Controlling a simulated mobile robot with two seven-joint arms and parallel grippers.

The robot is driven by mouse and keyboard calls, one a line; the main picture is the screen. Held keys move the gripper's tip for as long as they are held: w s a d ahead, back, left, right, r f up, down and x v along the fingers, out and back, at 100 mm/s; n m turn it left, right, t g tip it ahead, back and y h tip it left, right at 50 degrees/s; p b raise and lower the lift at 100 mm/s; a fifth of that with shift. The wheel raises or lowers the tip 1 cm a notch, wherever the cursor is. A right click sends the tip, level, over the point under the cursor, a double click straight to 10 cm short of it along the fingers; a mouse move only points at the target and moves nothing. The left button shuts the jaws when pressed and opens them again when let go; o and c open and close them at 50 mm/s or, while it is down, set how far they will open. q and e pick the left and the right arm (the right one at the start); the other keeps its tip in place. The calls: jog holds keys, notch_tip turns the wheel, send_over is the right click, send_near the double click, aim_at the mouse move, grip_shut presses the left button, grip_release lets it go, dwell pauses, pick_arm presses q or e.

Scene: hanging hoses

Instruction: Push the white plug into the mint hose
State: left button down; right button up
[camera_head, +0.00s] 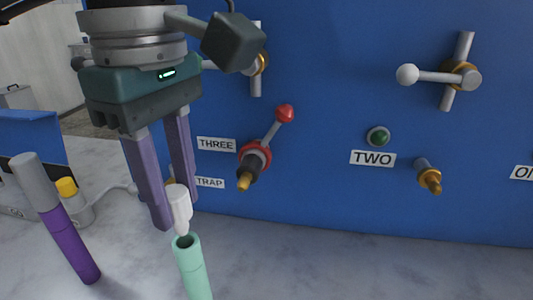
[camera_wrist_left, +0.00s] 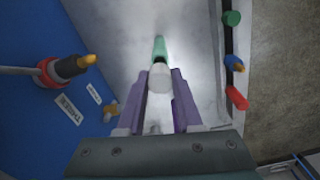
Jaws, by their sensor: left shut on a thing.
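My left gripper (camera_head: 176,214) points down with its two purple fingers shut on the white plug (camera_head: 179,204). The plug is upright, its narrow tip pointing down at the open top end of the mint hose (camera_head: 194,270). The tip is at the hose's dark mouth; I cannot tell how far inside it is. In the left wrist view the plug (camera_wrist_left: 159,79) sits between the fingertips, with the mint hose (camera_wrist_left: 160,48) just beyond, partly hidden by it. My right gripper is in neither view.
A purple hose with a grey end (camera_head: 68,241) stands tilted at the left. A blue panel (camera_head: 330,110) behind carries a red-knobbed valve (camera_head: 258,155), a brass-tipped spout (camera_head: 428,175) and labels. The left wrist view shows green, blue and red (camera_wrist_left: 237,97) pieces along an edge.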

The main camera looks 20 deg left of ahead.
aim_at(180, 218)
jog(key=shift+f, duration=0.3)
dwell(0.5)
pick_arm(q)
jog(key=shift+f+b, duration=1.85)
jog(key=shift+b, duration=0.35)
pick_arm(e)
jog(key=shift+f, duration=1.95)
pick_arm(q)
jog(key=c, duration=0.5)
grip_release()
notch_tip(180, 218, up, 9)
jog(key=shift+r+p, duration=0.15)
jog(key=shift+p, duration=0.3)
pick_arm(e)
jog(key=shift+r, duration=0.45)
pick_arm(q)
jog(key=shift+r, duration=0.4)
